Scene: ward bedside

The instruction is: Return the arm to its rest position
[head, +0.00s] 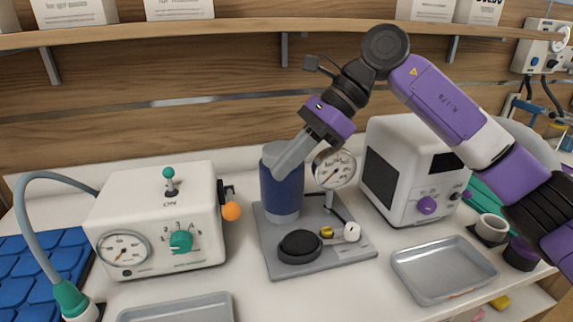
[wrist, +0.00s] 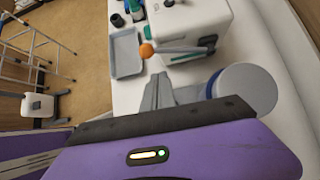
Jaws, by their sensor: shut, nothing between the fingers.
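My purple and black arm reaches in from the right in the head view, bent at a high elbow. My gripper (head: 281,171) points down and to the left, in front of the upper part of a dark blue cylinder (head: 282,200). Its grey fingers are together with nothing between them. I cannot tell whether they touch the cylinder. In the wrist view the grey fingers of my gripper (wrist: 158,88) also show, with a pale round-topped cylinder with a blue band (wrist: 247,88) beside them.
The cylinder stands on a grey base plate (head: 328,256) with a gauge (head: 334,168). A white box with an orange-knobbed lever (head: 231,211) is left; another white unit (head: 409,165) is right, near my arm. A metal tray (head: 443,269) is at front right. A shelf (head: 220,34) runs above.

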